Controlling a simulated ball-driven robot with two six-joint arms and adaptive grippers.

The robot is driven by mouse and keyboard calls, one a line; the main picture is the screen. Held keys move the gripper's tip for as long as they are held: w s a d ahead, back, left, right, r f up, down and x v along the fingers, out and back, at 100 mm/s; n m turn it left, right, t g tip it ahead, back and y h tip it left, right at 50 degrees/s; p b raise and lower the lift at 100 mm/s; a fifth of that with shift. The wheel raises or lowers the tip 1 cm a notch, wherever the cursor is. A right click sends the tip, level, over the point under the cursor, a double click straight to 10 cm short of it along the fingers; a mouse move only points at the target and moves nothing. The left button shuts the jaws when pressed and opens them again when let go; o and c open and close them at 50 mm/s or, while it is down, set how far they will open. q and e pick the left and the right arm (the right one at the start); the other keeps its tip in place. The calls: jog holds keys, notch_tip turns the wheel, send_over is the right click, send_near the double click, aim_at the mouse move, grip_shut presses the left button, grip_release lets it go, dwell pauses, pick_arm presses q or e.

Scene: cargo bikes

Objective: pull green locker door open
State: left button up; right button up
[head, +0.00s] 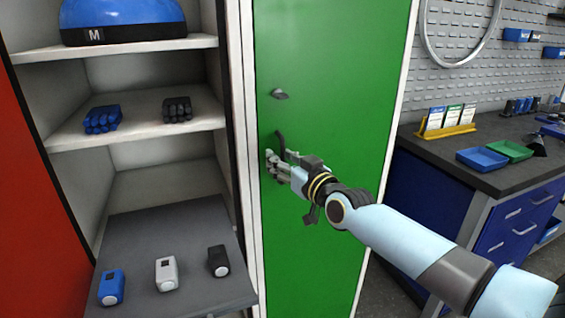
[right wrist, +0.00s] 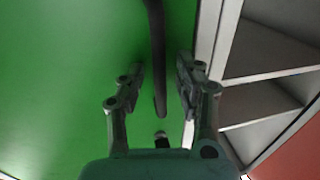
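The green locker door (head: 335,70) stands in the middle of the head view and looks shut in its white frame. Its dark upright handle (head: 281,142) is near the door's left edge. My right gripper (head: 274,160) is at the handle, coming from the right. In the right wrist view, the handle (right wrist: 156,45) runs between the two spread fingers of my right gripper (right wrist: 160,72), with a gap visible on each side. The green door (right wrist: 60,80) lies behind it. My left gripper is in neither view.
Left of the door is an open locker with shelves (head: 150,128) holding a blue helmet (head: 122,20), gloves (head: 103,119) and small devices (head: 166,273). A red door (head: 30,210) is at far left. A workbench (head: 478,160) with trays stands at right.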

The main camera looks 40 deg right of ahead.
grip_shut()
jog(key=shift+s, duration=0.15)
dwell(0.4)
